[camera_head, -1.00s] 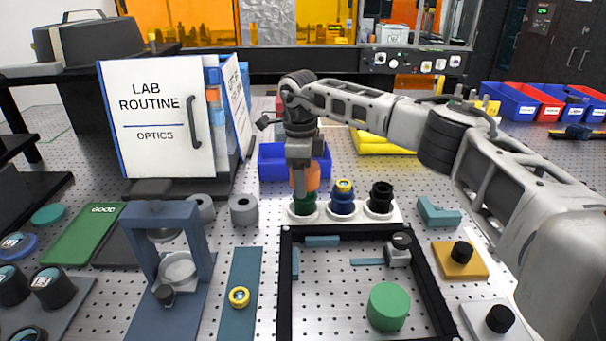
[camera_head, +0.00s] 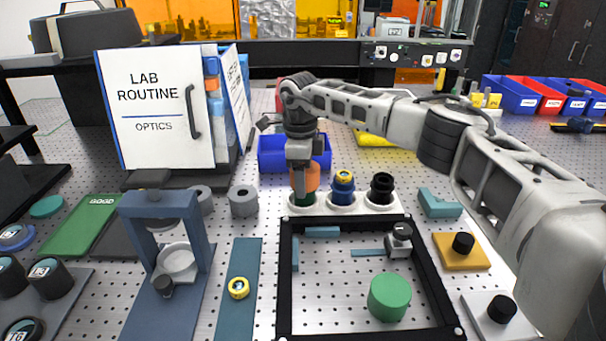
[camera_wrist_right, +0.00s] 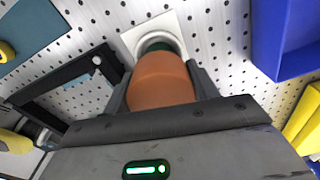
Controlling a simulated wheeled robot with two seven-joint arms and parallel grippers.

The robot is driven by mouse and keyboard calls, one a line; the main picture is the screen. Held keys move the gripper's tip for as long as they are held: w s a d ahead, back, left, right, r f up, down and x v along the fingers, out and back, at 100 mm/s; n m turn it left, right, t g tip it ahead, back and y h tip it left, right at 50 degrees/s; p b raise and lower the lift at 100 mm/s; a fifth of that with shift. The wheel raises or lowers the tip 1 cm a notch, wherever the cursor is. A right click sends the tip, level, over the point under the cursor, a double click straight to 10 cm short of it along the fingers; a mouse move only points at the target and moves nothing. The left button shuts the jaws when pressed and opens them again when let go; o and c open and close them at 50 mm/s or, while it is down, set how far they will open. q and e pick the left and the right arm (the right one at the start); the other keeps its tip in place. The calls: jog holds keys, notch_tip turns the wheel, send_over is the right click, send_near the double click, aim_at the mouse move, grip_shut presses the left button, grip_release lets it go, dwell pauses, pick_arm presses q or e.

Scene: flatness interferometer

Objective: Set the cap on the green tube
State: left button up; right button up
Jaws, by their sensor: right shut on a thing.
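My right gripper (camera_head: 305,180) points down over the left end of the white rack (camera_head: 340,210) and is shut on an orange cap (camera_head: 313,177). In the right wrist view the cap (camera_wrist_right: 160,82) sits between the two fingers (camera_wrist_right: 161,88). The green tube (camera_head: 302,199) stands in the rack directly under the cap, with only a little green showing. In the wrist view a strip of the tube (camera_wrist_right: 157,46) shows past the cap. The seam is hidden, so I cannot tell whether the cap is fully seated. My left gripper is not in view.
A blue tube (camera_head: 343,190) and a black tube (camera_head: 381,189) stand close by in the same rack. A blue bin (camera_head: 275,155) is behind the gripper. A black frame (camera_head: 285,290) lies in front. A lab binder (camera_head: 150,110) stands at left.

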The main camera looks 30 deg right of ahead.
jog(key=shift+f, duration=0.15)
jog(key=o, duration=1.1)
notch_tip(320, 180, up, 16)
jog(key=b, duration=0.1)
jog(key=shift+w+a+b, duration=0.2)
jog(key=shift+a+b, duration=0.05)
jog(key=shift+b, duration=0.05)
